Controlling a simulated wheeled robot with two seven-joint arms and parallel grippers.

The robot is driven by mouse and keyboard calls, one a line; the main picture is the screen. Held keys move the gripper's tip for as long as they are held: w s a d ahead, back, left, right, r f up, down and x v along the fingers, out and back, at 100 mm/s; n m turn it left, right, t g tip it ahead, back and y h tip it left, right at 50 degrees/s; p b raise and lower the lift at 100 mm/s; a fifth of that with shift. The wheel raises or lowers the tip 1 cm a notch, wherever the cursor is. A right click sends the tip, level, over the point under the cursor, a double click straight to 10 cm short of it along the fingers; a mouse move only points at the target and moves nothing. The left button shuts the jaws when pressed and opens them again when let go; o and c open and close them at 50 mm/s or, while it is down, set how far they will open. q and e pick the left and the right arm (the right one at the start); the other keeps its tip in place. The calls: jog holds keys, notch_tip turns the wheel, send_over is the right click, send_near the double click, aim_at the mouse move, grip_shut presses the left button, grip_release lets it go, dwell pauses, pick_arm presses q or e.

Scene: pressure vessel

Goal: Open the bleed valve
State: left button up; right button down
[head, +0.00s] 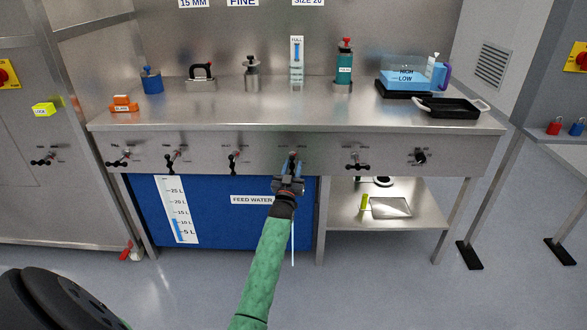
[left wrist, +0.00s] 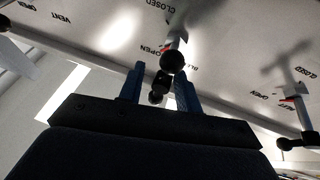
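My left gripper (head: 289,180) reaches up to a valve handle (head: 292,160) on the front panel of the steel bench, right of the panel's middle. In the left wrist view my left gripper (left wrist: 160,88) has its two blue fingers apart. A small dark round part (left wrist: 158,90) shows between them, with gaps at the sides; I cannot tell whether they touch it. A black handle knob (left wrist: 173,61) on a metal stem is just beyond the fingertips. The partly hidden label (left wrist: 193,68) beside it seems to start with "BLE". My right gripper is not in view.
Other valve handles sit along the panel, including one to the left (head: 234,160) and one to the right (head: 358,161). A blue feed water tank (head: 220,220) stands below. The bench top (head: 220,108) holds several tools and a black tray (head: 450,108).

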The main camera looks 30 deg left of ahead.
pick_arm(q)
jog(key=v, duration=0.7)
jog(key=shift+s+f, duration=0.2)
jog(key=shift+s, duration=0.05)
jog(key=shift+d, duration=0.15)
